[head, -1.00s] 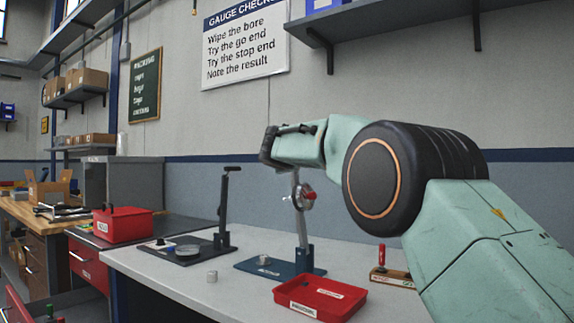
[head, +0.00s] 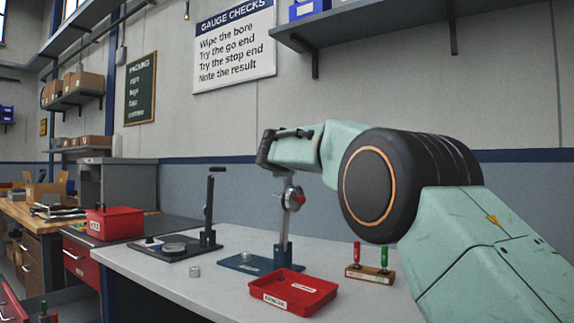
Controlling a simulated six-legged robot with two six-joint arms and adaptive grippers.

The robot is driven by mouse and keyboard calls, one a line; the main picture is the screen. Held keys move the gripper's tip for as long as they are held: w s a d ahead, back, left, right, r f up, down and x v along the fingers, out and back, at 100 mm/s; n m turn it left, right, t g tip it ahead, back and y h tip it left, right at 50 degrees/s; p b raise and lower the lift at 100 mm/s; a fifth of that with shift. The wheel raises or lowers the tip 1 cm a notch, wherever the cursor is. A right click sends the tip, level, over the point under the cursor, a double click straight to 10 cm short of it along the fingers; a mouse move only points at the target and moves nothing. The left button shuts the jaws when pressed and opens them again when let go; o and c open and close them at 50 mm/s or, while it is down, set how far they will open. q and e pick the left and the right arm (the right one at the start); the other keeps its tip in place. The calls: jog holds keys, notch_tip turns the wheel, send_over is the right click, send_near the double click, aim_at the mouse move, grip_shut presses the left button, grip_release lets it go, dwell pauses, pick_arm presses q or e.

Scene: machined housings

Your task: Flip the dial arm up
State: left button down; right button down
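A gauge stand with a blue base plate (head: 238,264) stands on the light bench. Its grey post (head: 284,228) is upright, and a round dial with a red part (head: 293,198) sits on it. The dial arm itself is hard to tell from the post. My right gripper (head: 265,150) comes in from the right. It is at the upper end of the post in the picture, and its dark fingers cover that end. I cannot tell whether it touches the post or whether its fingers are open. My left gripper is out of view.
A red tray (head: 310,296) lies in front of the stand. To the left are a black clamp stand (head: 208,212) and a small metal cylinder (head: 195,271). A wooden block holds red-handled and green-handled gauges (head: 369,274) at right. A shelf (head: 400,27) hangs above.

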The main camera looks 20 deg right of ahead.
jog(key=shift+s+d, duration=0.15)
jog(key=shift+d, duration=0.1)
jog(key=shift+d, duration=0.1)
jog(key=shift+r, duration=0.15)
dwell(0.3)
